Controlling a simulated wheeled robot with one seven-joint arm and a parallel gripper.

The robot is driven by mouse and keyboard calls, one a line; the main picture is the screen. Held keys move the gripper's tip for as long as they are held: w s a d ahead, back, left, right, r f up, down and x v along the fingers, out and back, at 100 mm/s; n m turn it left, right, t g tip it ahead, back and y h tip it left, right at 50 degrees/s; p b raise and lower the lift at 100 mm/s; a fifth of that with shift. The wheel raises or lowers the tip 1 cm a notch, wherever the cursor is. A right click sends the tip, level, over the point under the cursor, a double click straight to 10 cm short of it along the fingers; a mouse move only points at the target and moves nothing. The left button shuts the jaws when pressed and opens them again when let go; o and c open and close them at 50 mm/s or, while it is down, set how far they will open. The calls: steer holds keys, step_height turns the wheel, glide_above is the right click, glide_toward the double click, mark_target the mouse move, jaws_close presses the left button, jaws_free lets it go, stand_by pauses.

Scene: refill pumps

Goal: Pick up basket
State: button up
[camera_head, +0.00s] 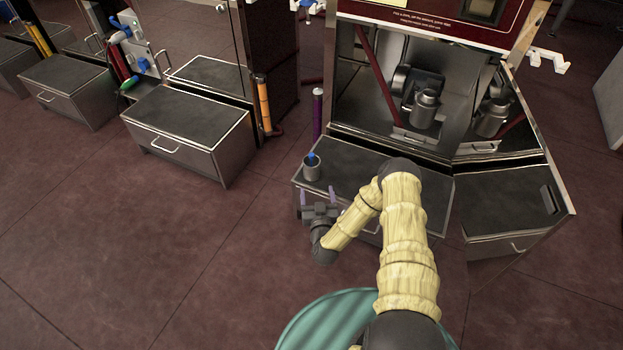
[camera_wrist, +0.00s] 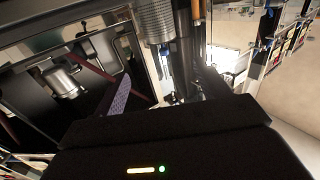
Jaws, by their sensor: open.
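A small round metal container with something blue in it (camera_head: 312,170) stands on the left end of the cabinet top below the machine; it is the likeliest basket, but I cannot be sure. My gripper (camera_head: 317,193) is open in front of this container, its two purple fingers apart and pointing towards it. Nothing shows between the fingers in the head view. In the wrist view one purple finger (camera_wrist: 122,98) shows at left of centre. A ribbed metal cylinder (camera_wrist: 155,22) at the top there may be the same container.
The dark cabinet top (camera_head: 348,180) is partly hidden by my arm. Metal cylinders on holders (camera_head: 425,108) sit inside the machine behind it. A purple upright tube (camera_head: 317,112) and an orange one (camera_head: 263,103) stand to the left. Another drawer cabinet (camera_head: 190,125) is further left; floor between is clear.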

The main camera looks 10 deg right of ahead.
mark_target(314, 167)
steer(key=shift+s+d+f, duration=0.1)
steer(key=shift+f, duration=0.05)
steer(key=w+b, duration=0.1)
steer(key=w, duration=0.3)
steer(key=w+b, duration=0.2)
steer(key=w, duration=0.2)
steer(key=w+d+b, duration=0.1)
steer(key=w+b, duration=0.1)
steer(key=w, duration=0.1)
steer(key=shift+w+d+f, duration=0.1)
steer(key=shift+w+f, duration=0.05)
steer(key=shift+w, duration=0.45)
steer(key=shift+w, duration=0.1)
steer(key=shift+w+b, duration=0.25)
steer(key=shift+b, duration=0.2)
steer(key=w+b, duration=0.3)
steer(key=w, duration=0.1)
steer(key=shift+f, duration=0.2)
steer(key=shift+w+r, duration=0.1)
steer(key=shift+w, duration=0.15)
